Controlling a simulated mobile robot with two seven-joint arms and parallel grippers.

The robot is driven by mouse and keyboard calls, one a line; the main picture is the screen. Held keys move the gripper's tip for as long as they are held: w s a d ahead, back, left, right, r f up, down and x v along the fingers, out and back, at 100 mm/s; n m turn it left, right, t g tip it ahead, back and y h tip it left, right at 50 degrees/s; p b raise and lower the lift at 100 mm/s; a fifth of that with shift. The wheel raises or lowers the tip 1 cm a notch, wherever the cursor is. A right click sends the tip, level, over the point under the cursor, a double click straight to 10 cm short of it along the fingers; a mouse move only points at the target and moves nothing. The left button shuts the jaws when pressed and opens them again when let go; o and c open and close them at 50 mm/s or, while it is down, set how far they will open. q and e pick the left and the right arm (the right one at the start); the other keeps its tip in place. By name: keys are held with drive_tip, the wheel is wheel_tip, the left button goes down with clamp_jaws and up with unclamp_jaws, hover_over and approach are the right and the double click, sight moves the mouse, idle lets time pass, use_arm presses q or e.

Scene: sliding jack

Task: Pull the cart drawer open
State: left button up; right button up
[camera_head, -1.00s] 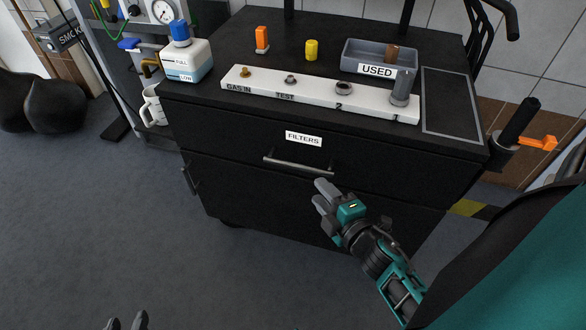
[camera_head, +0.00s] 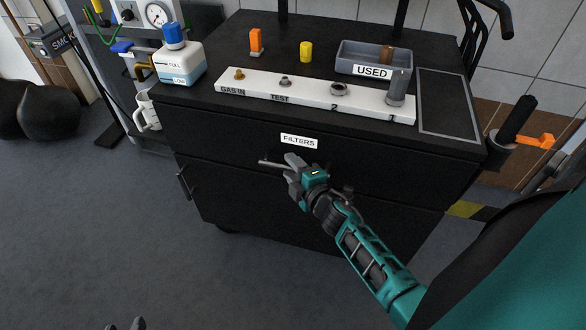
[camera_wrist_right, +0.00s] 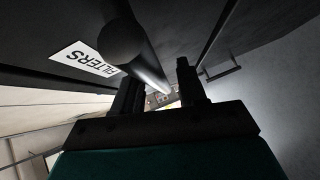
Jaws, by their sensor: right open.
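The black cart (camera_head: 330,225) has an upper drawer (camera_head: 225,132) labelled FILTERS, which sits flush with the cart front. Its metal bar handle (camera_head: 268,163) runs across below the label; the right part is hidden behind my right gripper. My right gripper (camera_head: 290,167) is open at the handle. In the right wrist view, the handle bar (camera_wrist_right: 145,62) runs between the two fingers of my right gripper (camera_wrist_right: 158,88), and I cannot tell if they touch it. My left gripper (camera_head: 125,325) shows only its fingertips at the bottom edge, apart from each other and away from the cart.
On the cart top stand a white bottle with blue cap (camera_head: 180,65), a white fitting rail (camera_head: 310,95), a grey USED tray (camera_head: 345,60), an orange piece (camera_head: 256,42) and a yellow piece (camera_head: 306,51). A mug (camera_head: 147,110) hangs at the left. The floor (camera_head: 110,220) in front is clear.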

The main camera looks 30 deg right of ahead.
clamp_jaws()
idle(0.4)
drive_tip(key=shift+s, duration=0.1)
